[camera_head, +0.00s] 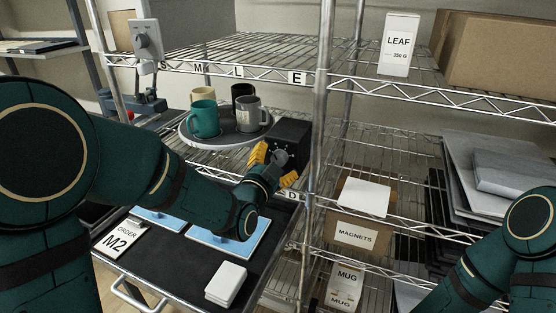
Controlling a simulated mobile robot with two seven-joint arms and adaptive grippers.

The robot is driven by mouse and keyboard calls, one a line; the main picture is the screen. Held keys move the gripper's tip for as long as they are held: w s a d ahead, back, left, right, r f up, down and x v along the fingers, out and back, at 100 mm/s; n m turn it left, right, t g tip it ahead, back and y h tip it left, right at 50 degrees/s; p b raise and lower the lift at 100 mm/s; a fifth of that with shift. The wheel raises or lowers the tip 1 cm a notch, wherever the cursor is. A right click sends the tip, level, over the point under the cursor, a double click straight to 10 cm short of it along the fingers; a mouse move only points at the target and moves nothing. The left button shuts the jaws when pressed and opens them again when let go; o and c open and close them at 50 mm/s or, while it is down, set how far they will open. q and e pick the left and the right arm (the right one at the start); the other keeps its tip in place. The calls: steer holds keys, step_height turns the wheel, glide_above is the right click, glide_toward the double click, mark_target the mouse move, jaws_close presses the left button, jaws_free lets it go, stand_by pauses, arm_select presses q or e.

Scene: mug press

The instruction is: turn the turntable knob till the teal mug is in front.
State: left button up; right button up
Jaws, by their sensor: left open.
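The round grey turntable (222,143) carries several mugs. The teal mug (204,120) stands at its front left and the grey mug (250,115) at its front right. The cream mug (203,93) is behind the teal one and the black mug (242,91) is at the back right. A black box (291,132) with a grey knob (280,157) sits right of the turntable. My left gripper (273,163) is open, its yellow fingers at either side of the knob; contact cannot be told. My right gripper is out of view.
A shelf post (322,100) rises just right of the black box. Below lie a dark tray with blue pads (228,238), an M2 card (119,241) and a white stack (226,284). A LEAF box (399,44) stands on the upper right shelf.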

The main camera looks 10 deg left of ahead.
arm_select(q)
steer(key=s+a, duration=0.1)
steer(key=s, duration=0.5)
steer(key=shift+s+a, duration=0.15)
